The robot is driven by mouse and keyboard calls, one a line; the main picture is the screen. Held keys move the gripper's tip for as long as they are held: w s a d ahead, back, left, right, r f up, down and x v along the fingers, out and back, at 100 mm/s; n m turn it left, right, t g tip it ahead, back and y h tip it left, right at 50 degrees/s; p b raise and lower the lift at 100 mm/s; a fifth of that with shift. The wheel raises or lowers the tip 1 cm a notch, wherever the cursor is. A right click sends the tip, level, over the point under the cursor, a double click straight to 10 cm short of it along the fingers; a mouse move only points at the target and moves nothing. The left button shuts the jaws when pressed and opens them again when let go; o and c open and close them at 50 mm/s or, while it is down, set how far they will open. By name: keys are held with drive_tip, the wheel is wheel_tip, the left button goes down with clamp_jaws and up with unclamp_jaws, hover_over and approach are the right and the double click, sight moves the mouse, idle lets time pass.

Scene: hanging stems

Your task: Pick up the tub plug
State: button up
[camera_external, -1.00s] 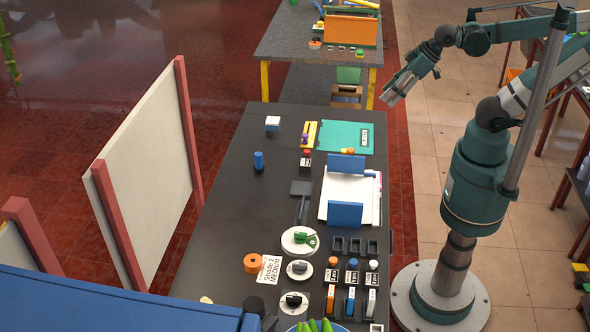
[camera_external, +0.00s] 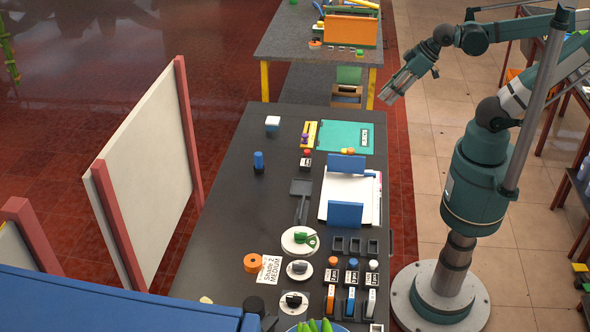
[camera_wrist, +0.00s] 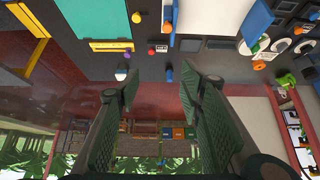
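I cannot tell for sure which thing is the tub plug. A small dark round piece (camera_external: 253,305) sits at the near left end of the dark table. Dark knobbed pieces rest on pale discs (camera_external: 299,269) close by. My gripper (camera_external: 391,93) is raised beyond the table's right edge, toward its far end, and touches nothing. In the wrist view my gripper (camera_wrist: 160,88) shows two dark padded fingers spread wide apart, with nothing between them. The wrist view looks across the table upside down.
The dark table (camera_external: 230,215) carries a blue bottle-like piece (camera_external: 258,162), a teal board (camera_external: 345,136), a white tray with blue blocks (camera_external: 346,214), an orange roll (camera_external: 254,262) and several switches. A white panel (camera_external: 145,175) with red posts stands left. The table's left middle is clear.

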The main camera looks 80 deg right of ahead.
drive_tip(key=w+r, duration=0.1)
drive_tip(key=w, duration=0.9)
drive_tip(key=g+b, duration=0.2)
drive_tip(key=g, duration=0.1)
hover_over(261, 154)
drive_tip(key=s, duration=0.2)
drive_tip(key=shift+s+f, duration=0.1)
drive_tip(key=shift+f, duration=12.45)
drive_tip(key=shift+f+t, duration=0.3)
drive_tip(key=shift+f, duration=0.05)
drive_tip(key=shift+x, duration=1)
